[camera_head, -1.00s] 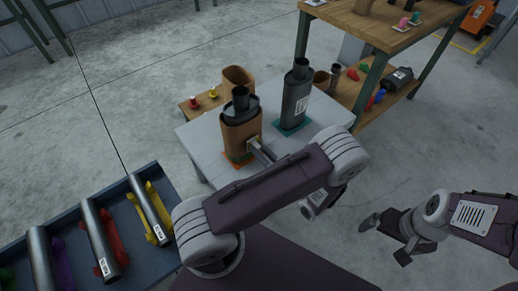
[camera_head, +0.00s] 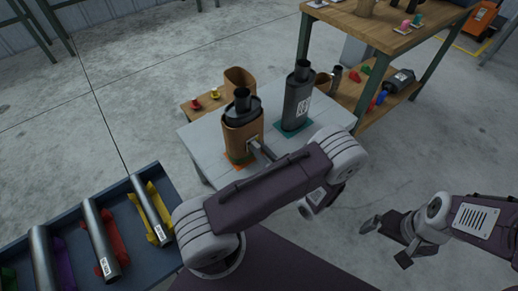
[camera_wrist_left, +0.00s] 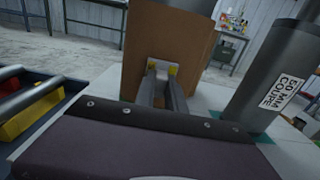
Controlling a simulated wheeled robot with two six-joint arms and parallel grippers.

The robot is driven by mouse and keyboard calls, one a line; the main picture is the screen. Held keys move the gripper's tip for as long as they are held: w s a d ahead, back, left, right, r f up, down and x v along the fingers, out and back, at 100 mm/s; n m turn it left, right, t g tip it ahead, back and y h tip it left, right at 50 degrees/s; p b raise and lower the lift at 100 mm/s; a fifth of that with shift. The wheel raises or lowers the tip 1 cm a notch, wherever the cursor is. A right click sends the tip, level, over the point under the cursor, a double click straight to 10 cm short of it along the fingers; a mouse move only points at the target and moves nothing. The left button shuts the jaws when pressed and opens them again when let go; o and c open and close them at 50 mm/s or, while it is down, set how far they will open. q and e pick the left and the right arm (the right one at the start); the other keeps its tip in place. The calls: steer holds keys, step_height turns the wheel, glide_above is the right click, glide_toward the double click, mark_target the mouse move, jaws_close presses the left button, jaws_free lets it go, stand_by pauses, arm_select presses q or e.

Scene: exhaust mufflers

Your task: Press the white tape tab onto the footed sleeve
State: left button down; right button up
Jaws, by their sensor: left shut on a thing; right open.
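A brown sleeve (camera_head: 243,134) stands upright around a dark muffler (camera_head: 242,107) on the grey table, over an orange mark. The sleeve fills the middle of the left wrist view (camera_wrist_left: 155,35). My left gripper (camera_head: 257,146) points at the sleeve's near face. In the left wrist view its fingers (camera_wrist_left: 164,82) are shut on a small white tab (camera_wrist_left: 161,66) with yellow parts, which lies at the sleeve's face; full contact cannot be told. The sleeve's foot is hard to make out. My right gripper (camera_head: 385,241) is open and empty over the floor at right.
A second dark muffler (camera_head: 298,98) with a white label stands on a teal mark to the right. Behind is a wooden board with an empty brown sleeve (camera_head: 240,77) and red and yellow pieces. A blue tray (camera_head: 176,196) of tubes lies left; a wooden workbench (camera_head: 370,25) stands behind right.

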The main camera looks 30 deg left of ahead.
arm_select(q)
steer(key=v, duration=0.7)
steer(key=shift+p, duration=0.35)
stand_by(0.9)
